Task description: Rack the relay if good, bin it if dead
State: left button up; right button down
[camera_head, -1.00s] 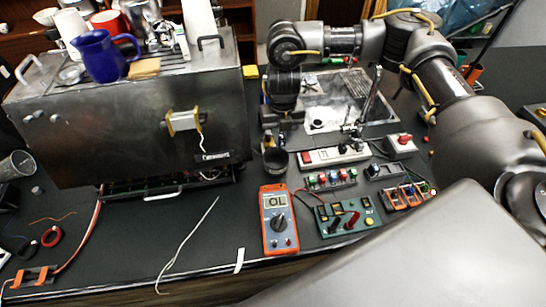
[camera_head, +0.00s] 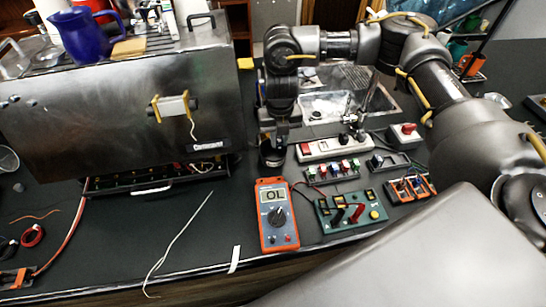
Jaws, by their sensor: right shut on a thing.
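My right gripper (camera_head: 282,138) points down at the black cup (camera_head: 272,158), with its fingertips at or just over the mouth. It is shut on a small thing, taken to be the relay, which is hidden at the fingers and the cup. An orange multimeter (camera_head: 276,216) reads OL. A green test board (camera_head: 349,212) with black and red parts and a yellow button lies right of it. A strip with coloured blocks (camera_head: 333,172) and an orange holder (camera_head: 411,188) lie behind the board. My left gripper is not in view.
The steel brewer (camera_head: 115,120) stands at the left, with a blue mug (camera_head: 86,36) on top. A power strip (camera_head: 334,148), a red-button box (camera_head: 404,134) and a clear tray (camera_head: 350,82) are at the back.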

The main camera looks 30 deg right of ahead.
jog(key=c, duration=1.2)
grip_release()
jog(key=shift+c, duration=0.2)
jog(key=shift+r, duration=0.15)
notch_tip(320, 180, up, 11)
jog(key=b, duration=0.1)
jog(key=shift+f+b, duration=0.2)
jog(key=shift+b, duration=0.15)
jog(key=shift+r, duration=0.1)
